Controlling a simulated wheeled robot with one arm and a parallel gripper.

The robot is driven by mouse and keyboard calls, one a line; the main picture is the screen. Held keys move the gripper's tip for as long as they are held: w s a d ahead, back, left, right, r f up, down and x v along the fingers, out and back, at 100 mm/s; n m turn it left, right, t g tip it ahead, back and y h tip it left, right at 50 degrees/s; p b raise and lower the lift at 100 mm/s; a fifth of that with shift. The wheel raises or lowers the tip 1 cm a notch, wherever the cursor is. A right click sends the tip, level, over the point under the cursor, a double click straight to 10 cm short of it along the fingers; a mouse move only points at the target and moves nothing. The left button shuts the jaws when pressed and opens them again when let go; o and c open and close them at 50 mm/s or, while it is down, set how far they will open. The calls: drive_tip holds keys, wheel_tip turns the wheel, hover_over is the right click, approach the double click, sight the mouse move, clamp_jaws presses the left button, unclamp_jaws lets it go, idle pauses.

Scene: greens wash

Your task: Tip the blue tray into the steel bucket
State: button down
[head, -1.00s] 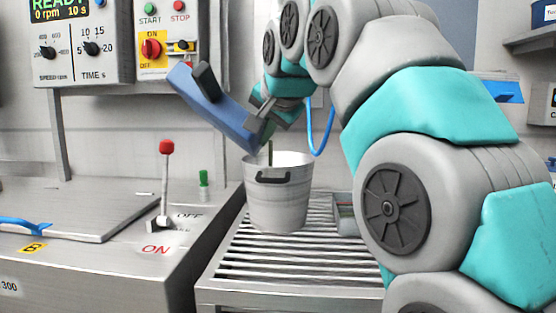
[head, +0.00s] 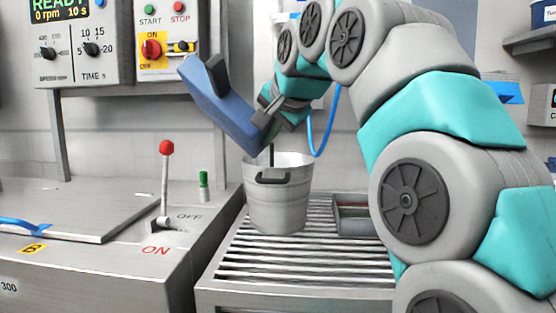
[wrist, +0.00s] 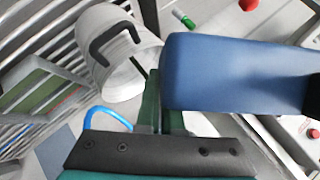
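The blue tray (head: 225,108) is held steeply tilted above the bucket in the head view, its lower right end just over the bucket's left rim. The steel bucket (head: 280,205) stands upright on a slatted table, with a dark handle on its side. My gripper (head: 270,112) is shut on the tray's right side. The wrist view shows the tray (wrist: 235,75) against the gripper's dark green fingers (wrist: 162,105), with the bucket (wrist: 115,70) beside them. The tray's inside is hidden in both views. The part of the bucket's inside that shows looks pale; its bottom is hidden.
The slatted table (head: 285,262) has a shallow grey tray (head: 355,218) right of the bucket. Left is a steel machine with a red-knobbed lever (head: 166,150) and a small green-capped thing (head: 204,180).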

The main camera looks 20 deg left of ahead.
drive_tip(key=shift+w+d+r+m+g+y+p, duration=0.35)
drive_tip(key=shift+m+g+y+p, duration=0.25)
drive_tip(key=shift+p, duration=0.35)
drive_tip(key=shift+w+d+r+m+g+y+p, duration=0.35)
drive_tip(key=shift+m+g+y+p, duration=0.2)
drive_tip(key=shift+p, duration=0.35)
idle(1.8)
drive_tip(key=shift+w+d+r+m+g+y+p, duration=0.2)
drive_tip(key=shift+w+d+m+y+p, duration=0.3)
drive_tip(key=shift+w+d+p, duration=0.4)
idle(0.5)
drive_tip(key=shift+w+d+m+g+y, duration=0.2)
drive_tip(key=shift+m+g+y, duration=0.15)
drive_tip(key=shift+y, duration=0.2)
idle(0.6)
